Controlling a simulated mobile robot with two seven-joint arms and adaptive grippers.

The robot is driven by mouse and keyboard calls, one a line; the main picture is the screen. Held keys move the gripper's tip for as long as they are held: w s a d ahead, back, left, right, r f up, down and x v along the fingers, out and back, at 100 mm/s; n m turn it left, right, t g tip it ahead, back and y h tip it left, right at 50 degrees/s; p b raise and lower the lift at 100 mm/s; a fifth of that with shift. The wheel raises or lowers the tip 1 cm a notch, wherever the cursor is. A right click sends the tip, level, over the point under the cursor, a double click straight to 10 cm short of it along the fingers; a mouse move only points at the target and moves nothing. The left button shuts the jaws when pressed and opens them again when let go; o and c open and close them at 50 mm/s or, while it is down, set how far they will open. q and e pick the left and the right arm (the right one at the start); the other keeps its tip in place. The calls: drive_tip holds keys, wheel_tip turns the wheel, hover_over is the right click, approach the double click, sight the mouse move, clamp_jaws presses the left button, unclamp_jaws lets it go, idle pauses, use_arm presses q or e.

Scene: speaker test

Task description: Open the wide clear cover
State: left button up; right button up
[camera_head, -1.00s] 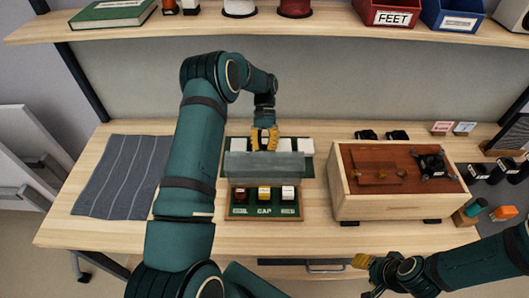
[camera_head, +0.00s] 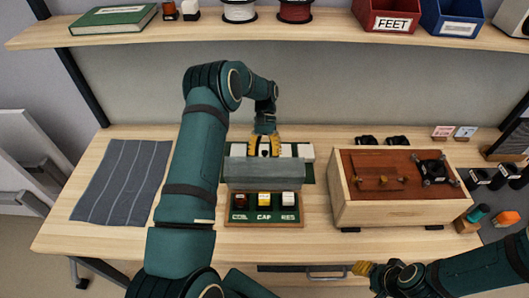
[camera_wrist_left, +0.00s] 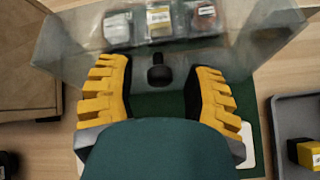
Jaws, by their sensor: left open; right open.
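The wide clear cover (camera_head: 264,174) is a hazy see-through panel at the middle of the table, just behind a wood-edged tray (camera_head: 235,223) with three labelled blocks. In the left wrist view the cover (camera_wrist_left: 220,58) spans the upper half, with the blocks (camera_wrist_left: 158,20) beyond it. A black knob (camera_wrist_left: 158,74) stands at its edge. My left gripper (camera_head: 264,147) is open at the cover's back edge, its yellow fingers (camera_wrist_left: 160,92) on either side of the knob, with gaps visible. My right gripper (camera_head: 374,273) is open and empty at the table's front edge.
A wooden box (camera_head: 390,212) stands to the right. A striped cloth (camera_head: 120,180) is at left. A grey tray (camera_wrist_left: 292,110) with a yellow block shows in the left wrist view. A shelf (camera_head: 330,31) runs above.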

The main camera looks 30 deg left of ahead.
use_arm(q)
drive_tip(key=shift+r, duration=0.1)
drive_tip(key=v, duration=0.7)
drive_tip(key=shift+w, duration=0.15)
drive_tip(key=shift+a, duration=0.15)
